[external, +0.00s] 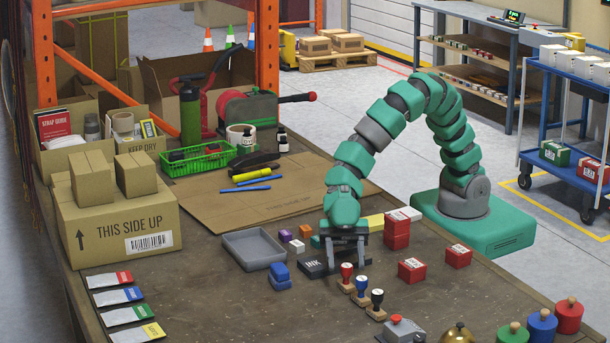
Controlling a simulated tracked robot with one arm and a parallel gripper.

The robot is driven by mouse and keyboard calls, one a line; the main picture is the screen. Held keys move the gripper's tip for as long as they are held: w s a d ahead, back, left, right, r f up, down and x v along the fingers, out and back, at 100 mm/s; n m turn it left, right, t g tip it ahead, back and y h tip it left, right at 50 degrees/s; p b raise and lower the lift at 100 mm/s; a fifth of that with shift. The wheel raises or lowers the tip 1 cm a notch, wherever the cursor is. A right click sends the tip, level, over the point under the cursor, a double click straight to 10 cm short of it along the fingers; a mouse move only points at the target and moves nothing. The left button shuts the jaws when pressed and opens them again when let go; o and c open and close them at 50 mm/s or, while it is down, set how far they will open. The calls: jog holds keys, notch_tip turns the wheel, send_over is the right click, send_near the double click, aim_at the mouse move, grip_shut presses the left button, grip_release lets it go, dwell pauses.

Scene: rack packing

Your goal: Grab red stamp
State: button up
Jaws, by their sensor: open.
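The red stamp (347,271) stands upright on the brown table, with a red handle and a pale wooden base. In this view the stamp shows below and between the fingers. I cannot tell whether the fingers are around it or just behind it.
Stacked red boxes (396,238) stand close on the right. A grey box with a red button (403,330) is in front.

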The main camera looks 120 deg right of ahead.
aim_at(346, 278)
jog(key=shift+x, duration=1.25)
jog(key=shift+d, duration=0.1)
jog(key=c, duration=1)
jog(key=shift+c, duration=0.2)
